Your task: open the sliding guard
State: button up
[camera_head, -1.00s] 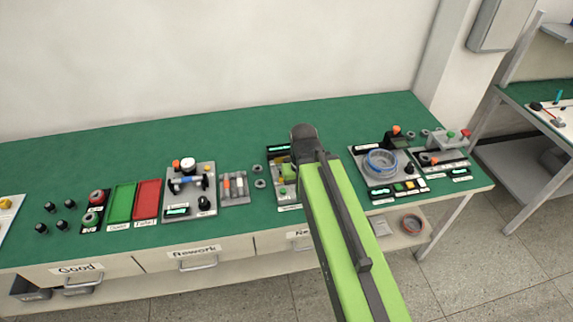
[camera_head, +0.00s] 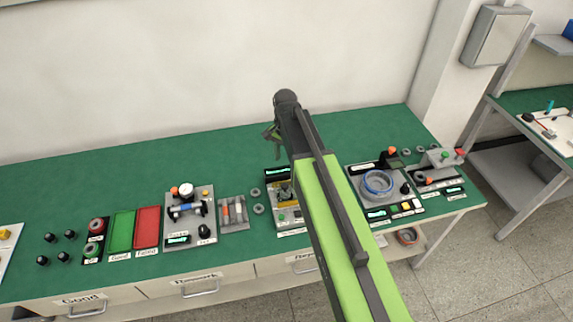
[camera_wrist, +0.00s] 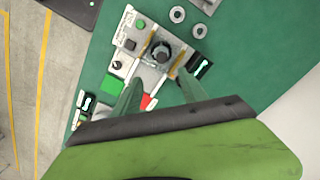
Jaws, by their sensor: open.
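A grey station plate (camera_head: 289,217) on the green bench carries a dark round part with yellow edging (camera_head: 285,190). In the wrist view the dark round part (camera_wrist: 161,54) sits between two yellow strips (camera_wrist: 179,66); these may belong to the sliding guard, but I cannot tell its position for sure. My gripper (camera_head: 270,134) is raised behind and above this station. In the wrist view my gripper (camera_wrist: 159,78) is open, with its two green fingers apart and nothing between them that I can see held. A small red part (camera_wrist: 148,102) shows between the fingers, below.
A second station with a blue ring (camera_head: 378,182) stands to the right. A tool rack (camera_head: 233,212), a red tray (camera_head: 147,227) and a green tray (camera_head: 121,233) lie to the left. The bench's back strip is clear. My arm hides part of the bench.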

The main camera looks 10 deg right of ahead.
aim_at(285, 185)
notch_tip(285, 185, down, 15)
jog(key=b, duration=1.6)
jog(key=shift+w+r+b, duration=0.15)
jog(key=shift+b, duration=0.15)
jog(key=shift+r, duration=0.1)
grip_shut()
